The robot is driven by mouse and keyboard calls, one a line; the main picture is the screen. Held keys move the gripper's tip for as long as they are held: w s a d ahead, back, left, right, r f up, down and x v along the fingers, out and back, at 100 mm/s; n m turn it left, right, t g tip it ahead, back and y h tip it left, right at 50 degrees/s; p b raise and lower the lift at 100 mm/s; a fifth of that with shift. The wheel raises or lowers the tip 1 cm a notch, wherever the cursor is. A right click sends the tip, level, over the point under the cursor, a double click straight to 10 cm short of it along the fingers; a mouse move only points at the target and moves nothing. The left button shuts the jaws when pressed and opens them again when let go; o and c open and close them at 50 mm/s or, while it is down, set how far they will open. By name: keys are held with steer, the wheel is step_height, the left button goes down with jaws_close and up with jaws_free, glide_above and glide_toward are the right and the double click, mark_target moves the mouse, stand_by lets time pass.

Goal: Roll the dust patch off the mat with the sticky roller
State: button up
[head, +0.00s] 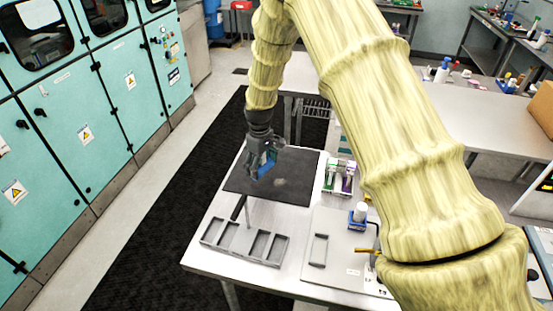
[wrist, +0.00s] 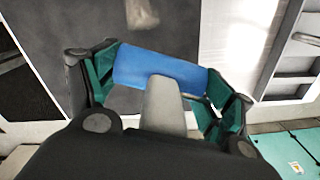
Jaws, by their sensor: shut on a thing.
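The dark grey mat (head: 300,165) lies flat on the near table. A pale, faint dust patch (head: 279,182) shows on it, and the patch also shows at the top of the wrist view (wrist: 141,14). My gripper (head: 263,167) is over the mat. In the wrist view its green-lined fingers (wrist: 160,80) are shut on the sticky roller (wrist: 135,64), a blue cylinder with a grey handle. The roller is also seen as blue between the fingers in the head view (head: 267,161). Whether it touches the mat cannot be told.
A grey tray with several compartments (head: 246,246) stands at the table's front left. A flat panel (head: 335,255), a white-topped bottle in a blue holder (head: 358,214) and green and purple items (head: 339,177) are to the right. Teal cabinets (head: 60,150) line the left wall.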

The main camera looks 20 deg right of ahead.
steer(key=shift+r+p, duration=0.55)
steer(key=shift+r, duration=0.8)
